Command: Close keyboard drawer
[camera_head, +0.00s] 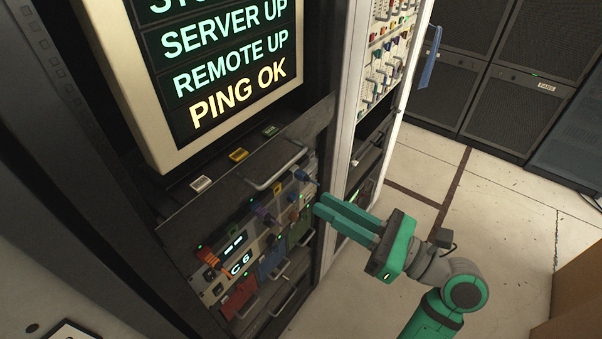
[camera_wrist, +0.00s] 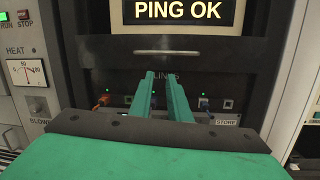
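The keyboard drawer shows as a dark front panel (camera_head: 235,186) with a pale bar handle (camera_head: 277,168), just below the lit screen. In the wrist view the drawer front (camera_wrist: 215,50) and its level handle (camera_wrist: 167,52) are straight ahead. No keyboard shows, and I cannot tell how far the drawer stands out. My gripper (camera_head: 318,204) is right of and below the handle, before the patch panel. In the wrist view my gripper (camera_wrist: 158,76) has its two green fingers slightly apart, with nothing between them, pointing just below the handle.
A lit status screen (camera_head: 220,70) is above the drawer. A patch panel (camera_head: 262,222) with coloured plugs and small handles lies below it. A white rack with switches (camera_head: 385,55) stands to the right. The floor (camera_head: 490,215) behind my arm is clear.

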